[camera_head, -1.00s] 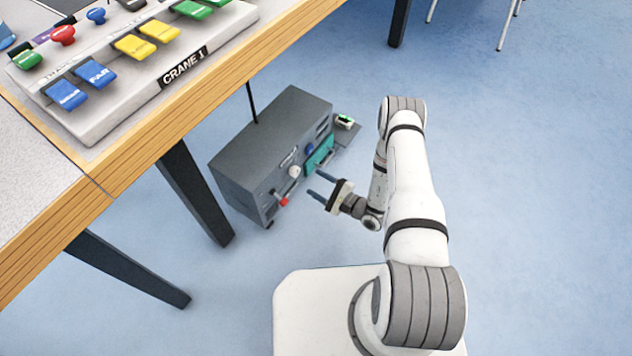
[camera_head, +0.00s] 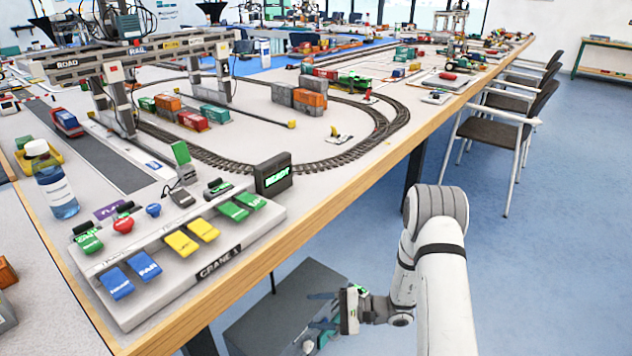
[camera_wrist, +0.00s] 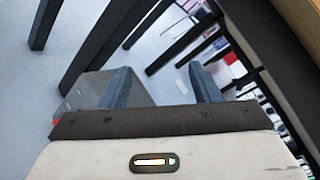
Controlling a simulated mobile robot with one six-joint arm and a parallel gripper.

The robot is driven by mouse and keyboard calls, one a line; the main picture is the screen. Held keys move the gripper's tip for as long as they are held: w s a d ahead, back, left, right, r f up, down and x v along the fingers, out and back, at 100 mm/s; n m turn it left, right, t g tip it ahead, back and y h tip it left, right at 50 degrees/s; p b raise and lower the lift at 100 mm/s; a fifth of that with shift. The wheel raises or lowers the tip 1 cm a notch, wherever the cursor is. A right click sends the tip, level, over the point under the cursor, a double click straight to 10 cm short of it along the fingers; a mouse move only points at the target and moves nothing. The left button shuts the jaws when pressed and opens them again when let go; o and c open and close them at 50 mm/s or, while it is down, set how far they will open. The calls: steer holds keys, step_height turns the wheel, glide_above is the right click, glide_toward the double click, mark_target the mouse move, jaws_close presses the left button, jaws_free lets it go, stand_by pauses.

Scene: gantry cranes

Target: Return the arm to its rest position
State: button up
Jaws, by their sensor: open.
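My arm reaches forward at the lower right of the head view, beside the table's edge. My gripper (camera_head: 325,310) is at its end, below the tabletop and above or in front of the grey box on the floor. In the wrist view my gripper (camera_wrist: 160,88) shows two blue-grey fingers spread apart, with nothing between them. The grey box (camera_head: 268,320) stands under the table edge, and my gripper hides part of it. I cannot tell how close the fingers are to the box.
The table (camera_head: 345,182) carries a control panel labelled CRANE 1 (camera_head: 160,292), a blue bottle (camera_head: 56,185), a small screen (camera_head: 272,172) and a train track (camera_head: 330,160). Chairs (camera_head: 508,120) line its right side. The blue floor (camera_head: 560,260) at the right is clear.

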steer(key=s+d+r+n+g+h+p, duration=0.1)
steer(key=s+r+n+g+h+p, duration=0.3)
steer(key=r, duration=1)
steer(key=s+d+r+n+g+h+p, duration=0.15)
steer(key=s+r+h+p, duration=0.4)
steer(key=r, duration=0.85)
steer(key=s+d+r+n+t+h+p, duration=0.1)
steer(key=s+d+r+t+h+p, duration=0.2)
steer(key=r, duration=0.8)
steer(key=s+d+r+n+t+h+p, duration=0.2)
steer(key=s+d+r+t+h+p, duration=0.2)
steer(key=s+d+r+p, duration=0.4)
step_height(320, 180, up, 3)
steer(key=shift+s+d+r+p, duration=0.15)
steer(key=shift+d+p, duration=0.3)
steer(key=shift+p, duration=0.4)
